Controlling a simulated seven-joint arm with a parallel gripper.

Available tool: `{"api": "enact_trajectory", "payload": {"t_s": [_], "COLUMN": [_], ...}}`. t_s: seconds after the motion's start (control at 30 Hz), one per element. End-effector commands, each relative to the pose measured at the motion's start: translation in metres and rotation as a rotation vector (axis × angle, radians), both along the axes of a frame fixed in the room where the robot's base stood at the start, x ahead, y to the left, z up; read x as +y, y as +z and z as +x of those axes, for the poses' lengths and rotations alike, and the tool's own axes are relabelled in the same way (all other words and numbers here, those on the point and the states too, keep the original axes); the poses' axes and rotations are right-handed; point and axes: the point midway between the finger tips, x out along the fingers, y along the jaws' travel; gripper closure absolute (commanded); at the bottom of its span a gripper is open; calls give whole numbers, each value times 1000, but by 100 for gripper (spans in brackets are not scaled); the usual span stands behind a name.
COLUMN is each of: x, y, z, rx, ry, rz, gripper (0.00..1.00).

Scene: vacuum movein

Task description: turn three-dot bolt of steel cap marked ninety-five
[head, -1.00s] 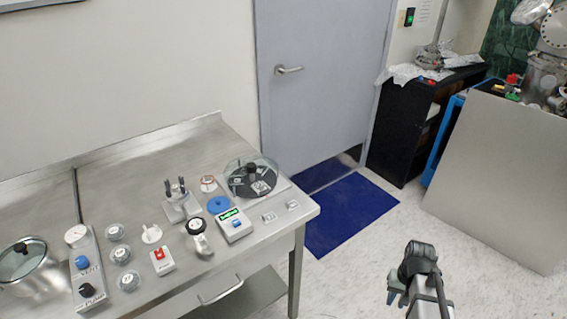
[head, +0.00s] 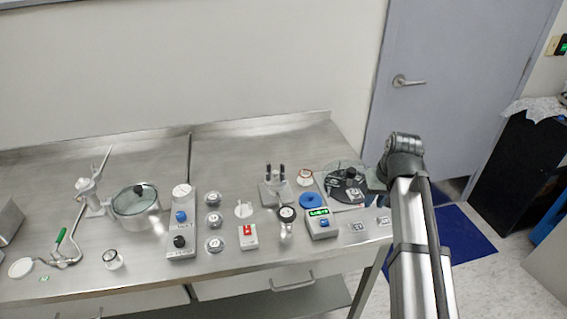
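Three small round steel caps stand in a column on the steel bench: a back one (head: 212,199), a middle one (head: 214,220) and a front one (head: 214,244). Their markings and bolt dots are too small to read, so I cannot tell which is marked ninety-five. My arm rises at the right of the head view, in front of the bench's right end. A small grey part beside its upper joint seems to be my gripper (head: 375,179), mostly hidden. Its fingers cannot be made out, and it is far to the right of the caps.
Left of the caps is a control box (head: 181,225) with blue and black knobs, then a lidded pot (head: 137,203). To their right are a red-switch box (head: 248,236), a green-display box (head: 321,224) and a round clear-covered device (head: 346,184). Bare steel lies behind the caps.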

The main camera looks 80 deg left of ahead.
Motion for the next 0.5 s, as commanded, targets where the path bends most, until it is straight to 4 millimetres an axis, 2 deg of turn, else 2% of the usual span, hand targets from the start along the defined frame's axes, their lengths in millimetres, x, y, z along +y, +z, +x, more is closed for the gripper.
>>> {"api": "enact_trajectory", "payload": {"t_s": [0.03,0.2,0.33,0.5], "x": [25,83,118,145], "y": [16,59,91,123], "z": [-20,-91,-147,-204], "rx": [-7,-25,-37,-48], "ry": [52,218,335,448], "rz": [19,77,120,162], "gripper": [74,74,74,74]}}
